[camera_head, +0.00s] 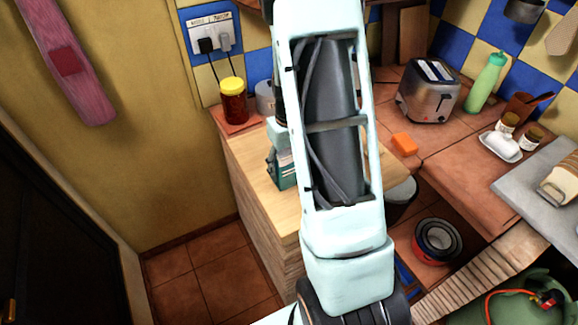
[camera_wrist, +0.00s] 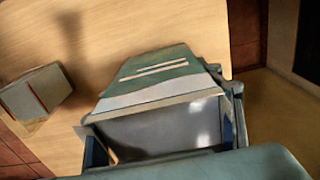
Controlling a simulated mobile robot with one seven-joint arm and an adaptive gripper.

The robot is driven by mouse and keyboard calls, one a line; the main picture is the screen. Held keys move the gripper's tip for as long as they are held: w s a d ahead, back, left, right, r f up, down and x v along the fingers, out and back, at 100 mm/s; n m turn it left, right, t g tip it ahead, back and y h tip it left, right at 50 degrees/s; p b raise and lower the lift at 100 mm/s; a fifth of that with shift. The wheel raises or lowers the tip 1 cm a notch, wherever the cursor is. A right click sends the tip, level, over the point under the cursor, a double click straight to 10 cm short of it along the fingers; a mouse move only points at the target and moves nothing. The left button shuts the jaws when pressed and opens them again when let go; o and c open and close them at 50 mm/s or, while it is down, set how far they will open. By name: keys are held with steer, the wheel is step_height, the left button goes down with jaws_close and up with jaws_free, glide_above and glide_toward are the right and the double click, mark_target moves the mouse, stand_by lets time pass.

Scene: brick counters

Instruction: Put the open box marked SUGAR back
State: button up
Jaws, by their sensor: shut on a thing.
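A green box with pale stripes and a pale band (camera_wrist: 165,72) sits between the fingers of my gripper (camera_wrist: 165,125) in the wrist view. Its open top faces the camera and shows a grey interior. My gripper is shut on it, one finger on each side. In the head view, a teal box (camera_head: 284,173) shows beside my arm, over the pale wooden counter, and appears to be this same box. My arm hides part of it. I cannot read SUGAR on it, nor tell whether it touches the counter.
In the wrist view, a second grey-green box (camera_wrist: 36,92) is at the left on the wooden top. In the head view, a yellow-lidded jar (camera_head: 233,100) stands behind, and a toaster (camera_head: 429,92) and orange sponge (camera_head: 404,144) are to the right.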

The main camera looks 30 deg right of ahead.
steer(key=shift+f, duration=0.15)
steer(key=o, duration=1.5)
step_height(320, 180, up, 12)
steer(key=shift+r, duration=0.15)
steer(key=shift+b, duration=0.3)
